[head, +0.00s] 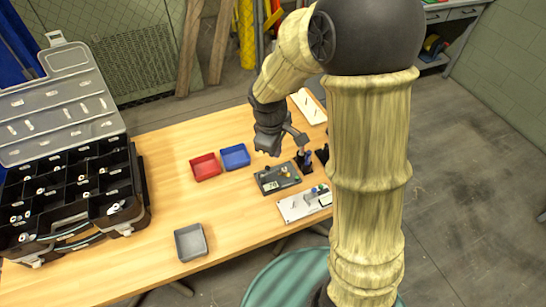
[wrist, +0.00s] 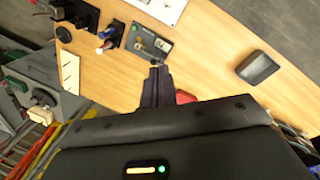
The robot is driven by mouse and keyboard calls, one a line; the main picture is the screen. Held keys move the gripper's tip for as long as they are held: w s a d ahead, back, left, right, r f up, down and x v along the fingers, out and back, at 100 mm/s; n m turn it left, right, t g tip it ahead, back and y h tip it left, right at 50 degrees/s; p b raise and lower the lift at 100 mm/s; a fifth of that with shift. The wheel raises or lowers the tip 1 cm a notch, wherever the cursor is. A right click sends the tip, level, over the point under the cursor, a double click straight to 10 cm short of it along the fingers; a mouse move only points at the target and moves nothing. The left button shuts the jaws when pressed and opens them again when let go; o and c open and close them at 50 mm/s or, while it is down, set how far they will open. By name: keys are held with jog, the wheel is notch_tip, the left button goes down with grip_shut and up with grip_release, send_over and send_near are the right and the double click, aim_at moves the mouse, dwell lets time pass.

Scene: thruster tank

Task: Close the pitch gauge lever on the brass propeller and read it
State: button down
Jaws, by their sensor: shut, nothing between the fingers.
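My gripper (wrist: 156,68) is shut and empty in the wrist view, its fingertips in front of the near edge of a small dark grey board (wrist: 139,47). That board lies on the wooden table and also shows in the head view (head: 268,186). It carries a pale label and small parts. I cannot tell whether the tips touch it or hover above. A white plate (head: 291,209) with small dark and metal parts lies nearer the table edge; its corner shows in the wrist view (wrist: 170,5). I cannot make out the propeller, the gauge lever or any reading.
A red bin (head: 205,168) and a blue bin (head: 235,157) stand left of the board. A grey bin (head: 190,243) stands near the front edge. A black holder (wrist: 116,30) with blue-handled items is beside the board. An open black case (head: 140,190) fills the left.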

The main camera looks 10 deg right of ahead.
jog(key=s+d+r+m, duration=0.1)
jog(key=s+d+m, duration=0.2)
jog(key=s+m, duration=0.2)
jog(key=s+d+r+m+t+y, duration=0.1)
jog(key=s+d+m, duration=0.2)
jog(key=s+m, duration=0.2)
jog(key=shift+s+r+m, duration=0.35)
jog(key=shift+s+m, duration=0.05)
jog(key=shift+d, duration=0.2)
